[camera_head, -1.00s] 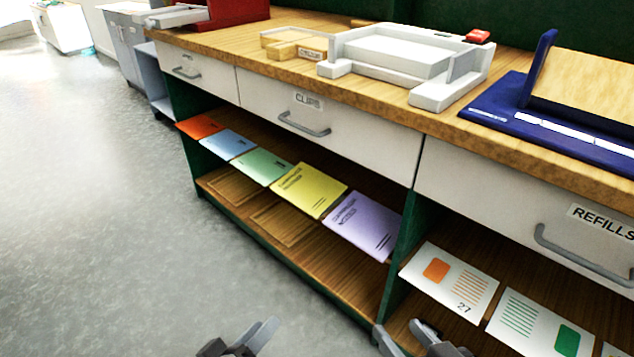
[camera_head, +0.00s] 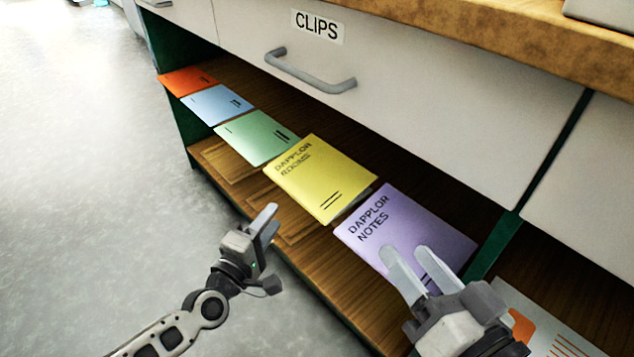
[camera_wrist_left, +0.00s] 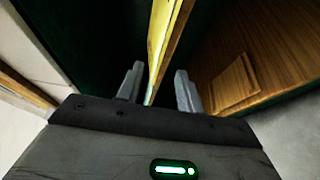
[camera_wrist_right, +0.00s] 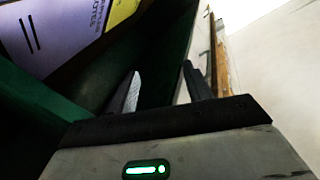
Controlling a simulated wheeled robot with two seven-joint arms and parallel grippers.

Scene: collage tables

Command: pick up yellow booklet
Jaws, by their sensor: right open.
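The yellow booklet (camera_head: 320,180) lies on the open shelf under the CLIPS drawer, between a green booklet (camera_head: 257,138) and a purple booklet (camera_head: 405,238). In the left wrist view a narrow yellow strip (camera_wrist_left: 158,40) of it shows ahead, between the finger lines. My left gripper (camera_head: 273,216) is open and empty, in front of the shelf and apart from the yellow booklet. My right gripper (camera_head: 404,252) is open; in the head view its fingers overlap the purple booklet, and I cannot tell if they touch. The right wrist view shows the yellow booklet's corner (camera_wrist_right: 122,10).
Blue (camera_head: 217,104) and orange (camera_head: 187,81) booklets lie farther left. The CLIPS drawer (camera_head: 400,110) with its grey handle (camera_head: 310,72) overhangs the shelf. A green divider (camera_head: 500,245) stands right of the purple booklet. A white sheet (camera_head: 550,335) lies beyond it. Floor at left is clear.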

